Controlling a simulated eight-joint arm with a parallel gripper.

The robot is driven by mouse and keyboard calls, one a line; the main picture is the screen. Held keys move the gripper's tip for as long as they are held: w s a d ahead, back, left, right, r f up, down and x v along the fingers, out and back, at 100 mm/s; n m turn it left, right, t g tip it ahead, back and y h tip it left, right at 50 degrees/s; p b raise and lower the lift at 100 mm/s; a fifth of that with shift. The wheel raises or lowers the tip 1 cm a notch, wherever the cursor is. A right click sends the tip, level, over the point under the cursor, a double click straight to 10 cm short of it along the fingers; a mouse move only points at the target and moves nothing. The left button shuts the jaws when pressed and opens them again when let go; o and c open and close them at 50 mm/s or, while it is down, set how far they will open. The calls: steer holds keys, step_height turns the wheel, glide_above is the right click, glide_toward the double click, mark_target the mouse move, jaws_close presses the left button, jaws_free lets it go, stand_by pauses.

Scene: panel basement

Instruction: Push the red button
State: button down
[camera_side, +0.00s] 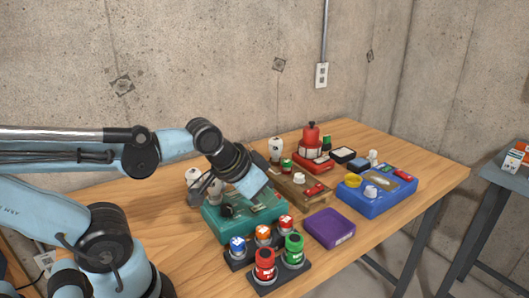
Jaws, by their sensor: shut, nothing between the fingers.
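Several red controls show. A red-topped button (265,262) stands on the dark block at the front of the table. A larger red dome-shaped piece (311,134) sits on a red box at the back. Smaller red pieces are on the brown box (314,190) and on the blue box (403,175). I cannot tell which one the task names. My gripper (264,198) is shut and empty, pointing down over the green box (219,228), behind and above the front buttons. Its fingertips are small and hard to make out; whether they touch the box is unclear.
A blue box (376,202) is at the right. Bare wooden table (425,170) lies at the far right.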

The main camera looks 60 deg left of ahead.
stand_by(0.6)
steer(key=w+a+r+n+t+y, duration=0.1)
steer(key=w+a+r+n+y, duration=0.1)
steer(key=w+a+n, duration=0.7)
steer(key=shift+w+a+r+n+t, duration=0.25)
steer(key=shift+a+n+t, duration=0.15)
steer(key=shift+a+n, duration=0.75)
steer(key=shift+d, duration=0.1)
steer(key=shift+f, duration=4.4)
steer(key=shift+f, duration=0.15)
steer(key=shift+f, duration=0.3)
